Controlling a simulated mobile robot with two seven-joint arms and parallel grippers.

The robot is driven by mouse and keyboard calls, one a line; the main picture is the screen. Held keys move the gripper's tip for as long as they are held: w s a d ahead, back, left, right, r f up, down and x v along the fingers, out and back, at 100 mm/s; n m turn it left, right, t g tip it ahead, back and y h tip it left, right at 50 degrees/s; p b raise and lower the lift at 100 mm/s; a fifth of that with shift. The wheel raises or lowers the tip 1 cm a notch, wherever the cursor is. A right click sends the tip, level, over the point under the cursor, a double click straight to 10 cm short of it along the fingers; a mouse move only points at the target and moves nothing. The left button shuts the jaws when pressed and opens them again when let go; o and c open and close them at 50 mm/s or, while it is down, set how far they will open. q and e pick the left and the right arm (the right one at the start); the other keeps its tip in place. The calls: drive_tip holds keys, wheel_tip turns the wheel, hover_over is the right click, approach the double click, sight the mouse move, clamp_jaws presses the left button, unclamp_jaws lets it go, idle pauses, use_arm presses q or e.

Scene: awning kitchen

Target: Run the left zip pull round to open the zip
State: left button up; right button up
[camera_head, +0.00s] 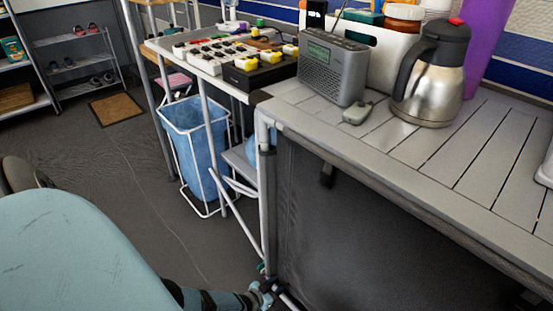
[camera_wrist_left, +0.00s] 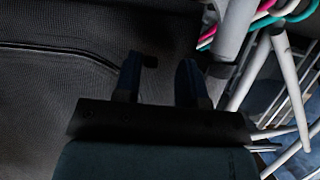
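A dark grey fabric panel (camera_head: 390,235) hangs below the grey slatted counter. A small black tab (camera_head: 327,175) hangs near its upper left; I cannot tell whether it is the zip pull. In the left wrist view a dark curved seam (camera_wrist_left: 65,52), which looks like the zip line, crosses the fabric (camera_wrist_left: 60,95) towards the fingers. My left gripper (camera_head: 264,294) is low by the panel's left edge and the frame leg. In the wrist view its two dark fingers (camera_wrist_left: 160,80) stand apart, with nothing visible gripped. My right gripper is out of view.
A white frame leg (camera_head: 264,190) stands beside the panel. A blue bin (camera_head: 197,145) in a wire frame is to its left. A radio (camera_head: 333,68) and steel jug (camera_head: 432,80) stand on the counter (camera_head: 400,140). Coloured cords (camera_wrist_left: 285,15) and poles crowd the wrist view's right.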

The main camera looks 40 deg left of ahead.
use_arm(q)
drive_tip(key=shift+d, duration=0.15)
drive_tip(key=shift+s+r, duration=0.15)
drive_tip(key=shift+s, duration=0.1)
drive_tip(key=p+v, duration=0.7)
drive_tip(key=v, duration=0.6)
drive_tip(key=shift+s, duration=0.2)
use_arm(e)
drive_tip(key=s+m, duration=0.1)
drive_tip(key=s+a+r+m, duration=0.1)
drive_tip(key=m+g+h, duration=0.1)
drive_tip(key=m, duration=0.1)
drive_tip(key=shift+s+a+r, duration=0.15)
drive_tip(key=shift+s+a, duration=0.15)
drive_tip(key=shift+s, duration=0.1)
